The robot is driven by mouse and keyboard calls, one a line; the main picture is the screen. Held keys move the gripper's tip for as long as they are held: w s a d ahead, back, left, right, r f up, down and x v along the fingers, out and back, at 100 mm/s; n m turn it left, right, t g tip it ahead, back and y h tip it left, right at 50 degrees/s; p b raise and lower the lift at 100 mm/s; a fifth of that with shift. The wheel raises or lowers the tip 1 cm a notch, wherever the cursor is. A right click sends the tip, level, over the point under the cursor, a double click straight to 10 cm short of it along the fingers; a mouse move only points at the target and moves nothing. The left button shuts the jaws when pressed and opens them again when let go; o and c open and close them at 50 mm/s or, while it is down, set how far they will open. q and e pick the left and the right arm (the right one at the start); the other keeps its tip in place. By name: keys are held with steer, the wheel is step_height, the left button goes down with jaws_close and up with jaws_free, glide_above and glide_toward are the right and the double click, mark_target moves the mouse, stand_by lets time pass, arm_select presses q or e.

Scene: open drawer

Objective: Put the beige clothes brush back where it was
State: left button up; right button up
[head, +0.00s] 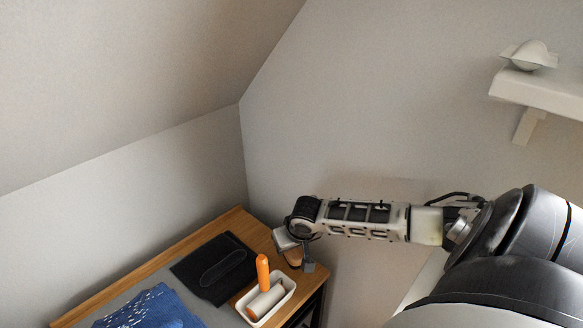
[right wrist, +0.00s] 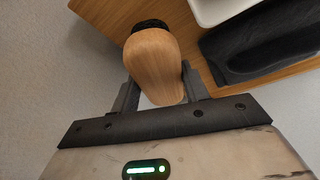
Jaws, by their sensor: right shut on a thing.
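The beige clothes brush (head: 294,257) is in my right gripper (head: 297,254) at the table's far right corner. In the right wrist view its smooth wooden back (right wrist: 155,62) sits between the two fingers of the gripper (right wrist: 160,88), with dark bristles at its far end. It appears held above the tabletop; the exact gap is hard to tell. A black mat (head: 190,271) with a long rounded, brush-like outline (head: 222,267) lies on the table left of the gripper. A dark part of it seems to show in the right wrist view (right wrist: 262,48). My left gripper is not in view.
A white tray (head: 290,283) with an orange-handled roller (head: 263,272) stands close in front of my right gripper. Blue cloth (head: 152,310) lies on a grey area at the left front. Walls rise behind the wooden table (head: 232,222). A white shelf (head: 545,92) is at upper right.

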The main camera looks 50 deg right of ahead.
step_height(320, 180, down, 3)
steer(key=shift+r, duration=0.15)
steer(key=shift+f, duration=0.35)
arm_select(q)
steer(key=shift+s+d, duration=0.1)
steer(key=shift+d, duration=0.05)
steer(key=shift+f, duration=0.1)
arm_select(e)
steer(key=o, duration=1)
steer(key=shift+f, duration=0.1)
steer(key=shift+c, duration=0.2)
steer(key=shift+r, duration=0.25)
steer(key=p+v, duration=0.2)
steer(key=v, duration=0.9)
steer(key=shift+s+r, duration=0.2)
steer(key=shift+r, duration=0.15)
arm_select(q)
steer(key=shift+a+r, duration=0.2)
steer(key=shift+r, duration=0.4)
